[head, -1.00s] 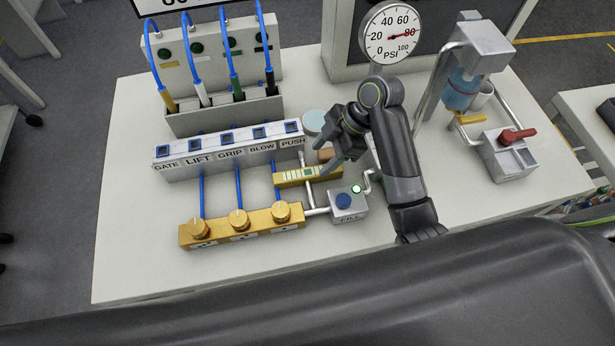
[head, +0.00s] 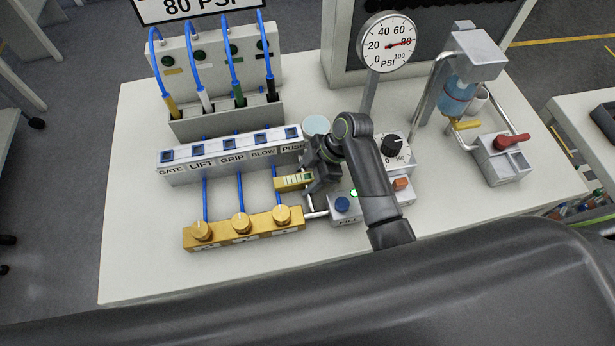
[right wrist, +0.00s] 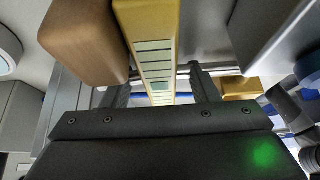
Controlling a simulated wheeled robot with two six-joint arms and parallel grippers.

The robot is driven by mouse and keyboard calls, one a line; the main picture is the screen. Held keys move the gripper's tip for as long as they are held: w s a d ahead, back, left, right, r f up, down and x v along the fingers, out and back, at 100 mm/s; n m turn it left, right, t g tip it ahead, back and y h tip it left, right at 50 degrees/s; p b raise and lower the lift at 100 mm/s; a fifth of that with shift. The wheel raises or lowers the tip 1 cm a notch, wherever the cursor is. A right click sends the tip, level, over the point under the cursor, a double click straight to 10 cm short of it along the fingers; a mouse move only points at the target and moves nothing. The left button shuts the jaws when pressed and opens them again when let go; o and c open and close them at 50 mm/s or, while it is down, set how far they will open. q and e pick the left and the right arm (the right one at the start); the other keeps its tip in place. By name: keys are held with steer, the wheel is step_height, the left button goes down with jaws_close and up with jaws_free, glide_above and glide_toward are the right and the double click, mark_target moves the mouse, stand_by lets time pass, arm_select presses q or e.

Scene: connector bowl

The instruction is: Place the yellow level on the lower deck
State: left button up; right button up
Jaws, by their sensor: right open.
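The yellow level (head: 293,182), a short bar with pale green windows, lies between the labelled grey valve block and the gold knob block in the head view. Its right end is hidden by my right gripper (head: 315,188). In the right wrist view the level (right wrist: 160,50) runs between the two spread fingers of my right gripper (right wrist: 158,92), with gaps at its sides. The gripper is open around it, not closed on it. I cannot tell which surface is the lower deck. My left gripper is not in view.
The grey valve block (head: 228,160) and gold knob block (head: 243,228) stand close to the level. A grey box with a blue button (head: 342,204) sits nearby. The table's left side (head: 130,230) is clear.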

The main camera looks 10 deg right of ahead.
steer(key=c, duration=1.2)
